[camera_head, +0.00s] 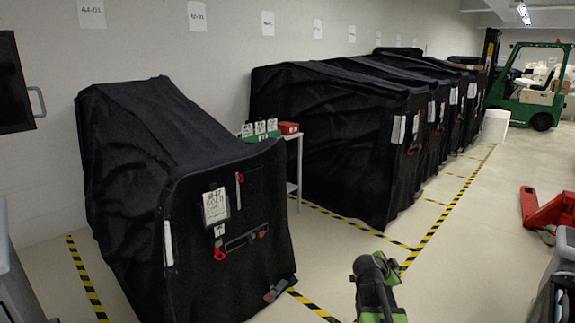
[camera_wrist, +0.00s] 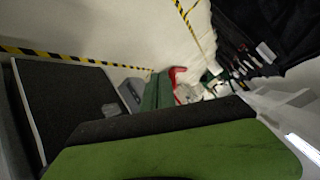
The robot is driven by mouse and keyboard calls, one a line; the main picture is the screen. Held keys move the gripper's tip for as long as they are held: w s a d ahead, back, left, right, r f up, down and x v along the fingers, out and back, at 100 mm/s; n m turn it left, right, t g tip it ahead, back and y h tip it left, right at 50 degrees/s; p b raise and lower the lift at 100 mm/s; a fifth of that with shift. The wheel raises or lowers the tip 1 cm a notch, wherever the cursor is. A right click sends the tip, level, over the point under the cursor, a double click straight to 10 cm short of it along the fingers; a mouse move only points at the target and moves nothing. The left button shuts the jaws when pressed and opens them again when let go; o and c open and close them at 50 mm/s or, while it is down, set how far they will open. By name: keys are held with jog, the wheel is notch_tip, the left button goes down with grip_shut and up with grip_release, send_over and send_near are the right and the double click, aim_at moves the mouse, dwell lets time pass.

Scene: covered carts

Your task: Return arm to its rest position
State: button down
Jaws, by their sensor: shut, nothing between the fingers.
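My arm shows at the bottom of the head view, in black and green, raised over the floor in front of the carts. Its end, my gripper (camera_head: 376,275), is apart from the covered carts. In the wrist view my gripper (camera_wrist: 165,122) fills the lower middle as green and black parts. It is shut and holds nothing. The rest of the arm is cut off by the lower edge of the head view.
A black covered cart (camera_head: 120,190) stands at left, and several more covered carts (camera_head: 335,140) line the wall. A small shelf (camera_head: 299,165) holds red and green boxes. A red pallet jack (camera_head: 548,210) and green forklift (camera_head: 530,85) stand right. The aisle floor (camera_head: 455,265) is clear.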

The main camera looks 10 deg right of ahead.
jog(key=s+a+f+n+g+y+b, duration=0.1)
jog(key=s+a+f+n+y+b, duration=0.2)
jog(key=a+f, duration=0.85)
jog(key=s+a+f+n+g+y+b, duration=0.1)
jog(key=s+a+f+n+g+y, duration=0.2)
jog(key=s+a+n, duration=0.4)
jog(key=s+a+f+n+g+y+b, duration=0.1)
jog(key=s+a+f+n+g+y, duration=0.15)
jog(key=s+a+n, duration=0.55)
notch_tip(320, 180, up, 24)
jog(key=w+a+m+p, duration=0.1)
jog(key=w+p, duration=0.1)
jog(key=p, duration=2.2)
jog(key=shift+w+a+f, duration=0.15)
jog(key=shift+w+a, duration=0.05)
jog(key=shift+w, duration=0.15)
